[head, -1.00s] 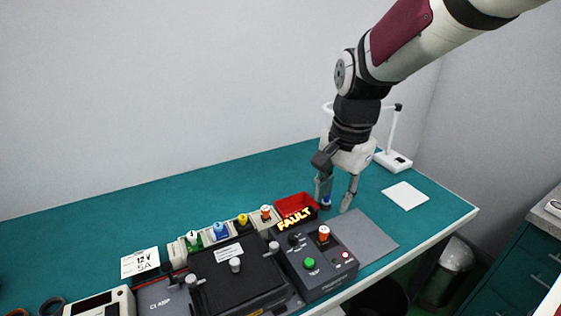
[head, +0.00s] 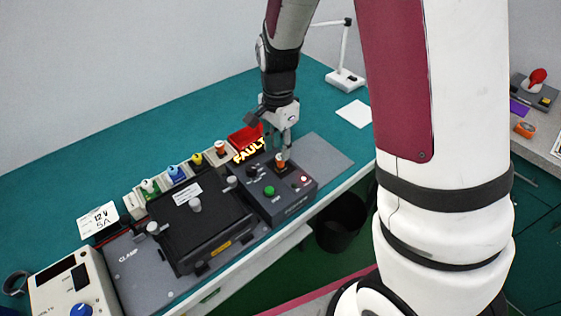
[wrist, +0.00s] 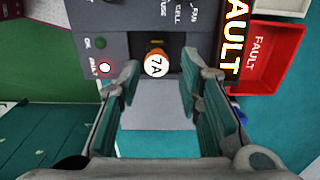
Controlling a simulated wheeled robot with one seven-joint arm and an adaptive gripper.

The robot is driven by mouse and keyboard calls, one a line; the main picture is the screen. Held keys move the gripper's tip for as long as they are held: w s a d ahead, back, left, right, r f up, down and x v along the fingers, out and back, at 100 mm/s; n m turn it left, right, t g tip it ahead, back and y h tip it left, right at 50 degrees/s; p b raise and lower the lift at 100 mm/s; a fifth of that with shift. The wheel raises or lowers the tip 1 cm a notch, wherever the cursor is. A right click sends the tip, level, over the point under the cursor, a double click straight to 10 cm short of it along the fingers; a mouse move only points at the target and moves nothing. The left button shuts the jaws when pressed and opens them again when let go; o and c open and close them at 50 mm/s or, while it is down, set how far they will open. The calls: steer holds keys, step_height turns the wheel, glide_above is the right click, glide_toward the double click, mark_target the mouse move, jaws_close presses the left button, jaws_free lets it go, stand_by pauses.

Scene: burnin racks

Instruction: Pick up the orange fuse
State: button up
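An orange fuse (head: 281,160) with a white top stands upright in the socket of the dark control box (head: 288,197). In the wrist view the fuse (wrist: 156,64) shows its white top, marked 7A, with an orange rim. A second orange fuse (head: 221,149) stands in the holder row behind the black clamp. My gripper (head: 287,143) is above the control box, close to the fuse in its socket. In the wrist view my gripper (wrist: 161,70) is open, its fingers apart on either side of that fuse, with nothing held.
A red bin (head: 246,138) and a lit FAULT sign (head: 249,151) stand behind the box. Green, blue and yellow fuses stand in the row left of the second orange fuse. A bare grey mat (head: 318,153) lies right of the box. A black clamp fixture (head: 205,228) is to its left.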

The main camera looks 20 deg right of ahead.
mark_target(281, 160)
steer(key=shift+s+d+f+p, duration=0.1)
steer(key=shift+f+p, duration=0.1)
steer(key=shift+f, duration=1.15)
steer(key=shift+s+d+f+p, duration=0.1)
steer(key=shift+f+p, duration=0.05)
steer(key=shift+f, duration=1.15)
steer(key=shift+c, duration=0.6)
jaws_close()
steer(key=shift+w, duration=0.1)
